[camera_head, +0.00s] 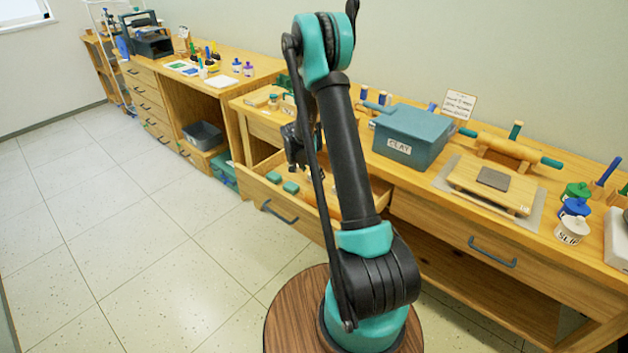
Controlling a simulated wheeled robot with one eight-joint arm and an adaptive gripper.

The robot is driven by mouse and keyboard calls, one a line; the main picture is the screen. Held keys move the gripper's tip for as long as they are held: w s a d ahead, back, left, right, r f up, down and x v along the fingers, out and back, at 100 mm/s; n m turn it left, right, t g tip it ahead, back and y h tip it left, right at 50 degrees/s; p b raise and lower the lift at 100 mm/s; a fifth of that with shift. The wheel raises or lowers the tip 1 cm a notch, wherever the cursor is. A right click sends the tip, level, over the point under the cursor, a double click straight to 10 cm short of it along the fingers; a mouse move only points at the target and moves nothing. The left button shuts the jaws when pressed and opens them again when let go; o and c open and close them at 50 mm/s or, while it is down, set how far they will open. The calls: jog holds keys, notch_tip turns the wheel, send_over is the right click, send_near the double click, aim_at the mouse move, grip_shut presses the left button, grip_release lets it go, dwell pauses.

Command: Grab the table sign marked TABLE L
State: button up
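No sign that I can read as TABLE L shows. A small upright white sign (459,105) with a wooden edge stands at the back of the wooden counter, behind the clay box; its lettering is too small to read. Another small sign (183,33) stands far off at the upper left, also unreadable. My gripper (293,158) hangs over the open drawer, left of my forearm and well away from both signs. It is small, dark and partly hidden by my arm, so its fingers are not clear.
The pulled-out drawer (318,232) holds teal blocks (290,187). A blue-grey box marked CLAY (411,136), a rolling pin (509,148), a slab board (492,187) and a SLIP jar (572,231) crowd the counter. The tiled floor (110,230) at left is clear.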

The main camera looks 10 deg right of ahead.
jog(key=shift+x, duration=1.3)
jog(key=c, duration=0.9)
